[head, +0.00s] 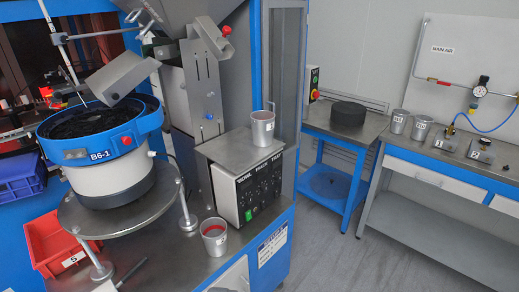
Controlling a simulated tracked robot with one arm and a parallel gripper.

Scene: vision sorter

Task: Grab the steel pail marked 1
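Several small steel pails with white labels are in the head view. One pail (263,129) stands upright on the steel top of the control box. A second pail (214,238), with red inside, stands lower on the steel bench in front of that box. Two more pails, a left one (398,121) and a right one (421,129), stand side by side on the right-hand bench. The labels are too small to read surely, so I cannot tell which is marked 1. My gripper is not in view.
A bowl feeder (105,185) marked B6-1 stands on a round steel plate at left. A red bin (58,243) and a blue crate (18,178) are beside it. A black round block (348,113) sits on the blue table. Grey floor (335,245) lies open between benches.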

